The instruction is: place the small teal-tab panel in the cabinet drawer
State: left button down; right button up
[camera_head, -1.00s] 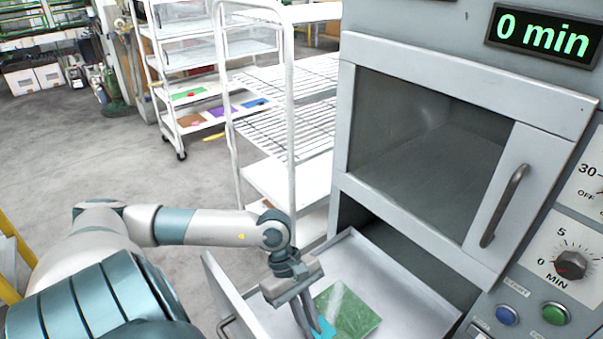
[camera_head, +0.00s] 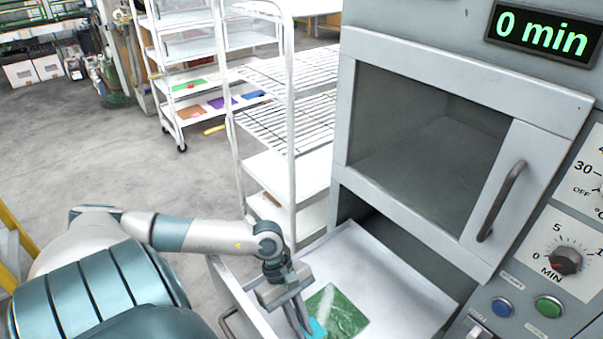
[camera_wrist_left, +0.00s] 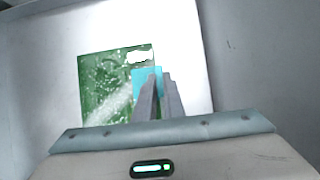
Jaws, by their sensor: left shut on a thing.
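The small panel (camera_head: 343,309) is green with pale streaks and a teal tab (camera_head: 318,328). It is inside the open cabinet drawer (camera_head: 405,300), at or just above the drawer floor; I cannot tell whether it touches. My left gripper (camera_head: 306,328) reaches down into the drawer and is shut on the teal tab. In the left wrist view the panel (camera_wrist_left: 105,90) lies ahead of the fingers (camera_wrist_left: 158,95), which cover part of the teal tab (camera_wrist_left: 146,82). My right gripper is not in view.
The cabinet's windowed door (camera_head: 430,150) is closed above the drawer, with a handle (camera_head: 502,200) on its right. Knobs and buttons (camera_head: 550,307) are at the right. A white wire rack (camera_head: 290,120) stands behind the drawer. The drawer's right part is bare.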

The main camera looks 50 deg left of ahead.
pick_arm(q)
jog(key=shift+f, duration=0.2)
jog(key=shift+f, duration=0.1)
jog(key=c, duration=2)
grip_release()
jog(key=shift+o, duration=0.8)
